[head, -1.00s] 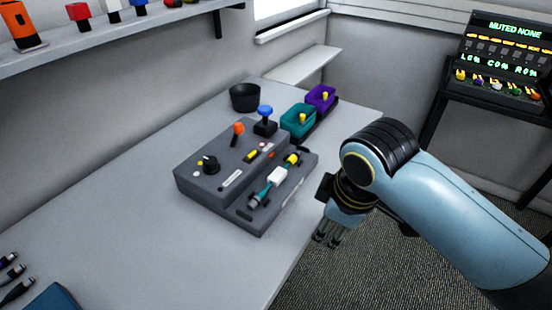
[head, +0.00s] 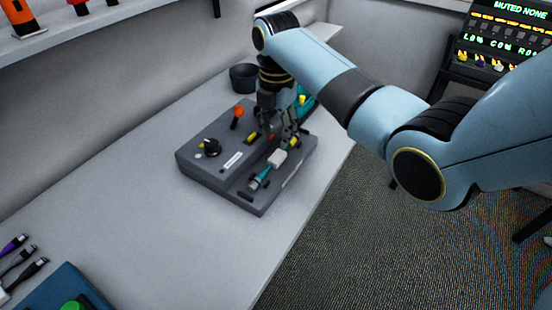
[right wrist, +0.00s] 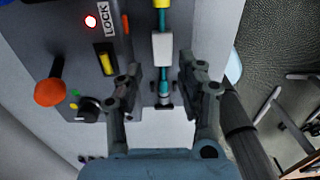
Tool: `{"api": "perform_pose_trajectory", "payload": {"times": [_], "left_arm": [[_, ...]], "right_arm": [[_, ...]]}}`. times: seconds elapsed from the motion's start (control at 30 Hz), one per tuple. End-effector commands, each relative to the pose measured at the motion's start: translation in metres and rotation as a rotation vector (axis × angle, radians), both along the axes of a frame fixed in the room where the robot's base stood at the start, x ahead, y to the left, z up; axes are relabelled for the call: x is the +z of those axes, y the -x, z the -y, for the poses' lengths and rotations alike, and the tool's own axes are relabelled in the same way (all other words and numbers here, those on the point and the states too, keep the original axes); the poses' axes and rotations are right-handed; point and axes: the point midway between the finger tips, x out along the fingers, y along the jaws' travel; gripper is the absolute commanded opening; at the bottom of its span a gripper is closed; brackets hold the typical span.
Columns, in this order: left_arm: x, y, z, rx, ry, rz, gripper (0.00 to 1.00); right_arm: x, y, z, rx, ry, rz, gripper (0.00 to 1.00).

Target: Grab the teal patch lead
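The teal patch lead (head: 260,179) lies along the right side of the dark grey test box (head: 215,182). It has a teal plug at the near end, a white block in the middle and a yellow part at the far end. My right gripper (head: 281,136) is above the box near the lead's far half. In the right wrist view the lead (right wrist: 163,88) runs between the two spread fingers (right wrist: 160,70), its white block just ahead of the tips. The gripper is open and holds nothing; contact cannot be told. My left gripper is not in view.
The box carries an orange-topped lever (head: 237,112) and a black knob (head: 211,146); a red light (right wrist: 91,21) glows beside LOCK. A black cup (head: 243,77) and a partly hidden teal bin (head: 307,102) stand behind.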

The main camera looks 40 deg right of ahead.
Motion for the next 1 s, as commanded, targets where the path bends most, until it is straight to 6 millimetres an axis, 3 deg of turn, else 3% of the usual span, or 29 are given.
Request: {"api": "perform_pose_trajectory", "payload": {"times": [0.5,0.77,1.0], "left_arm": [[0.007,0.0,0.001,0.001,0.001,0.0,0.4],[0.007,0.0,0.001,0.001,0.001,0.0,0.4],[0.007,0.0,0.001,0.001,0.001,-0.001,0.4]], "right_arm": [[-0.061,0.007,-0.007,-0.001,-0.001,-0.001,0.38],[-0.064,0.007,-0.006,-0.001,0.001,0.001,0.38],[-0.064,0.007,-0.006,-0.001,0.001,0.001,0.08]]}}
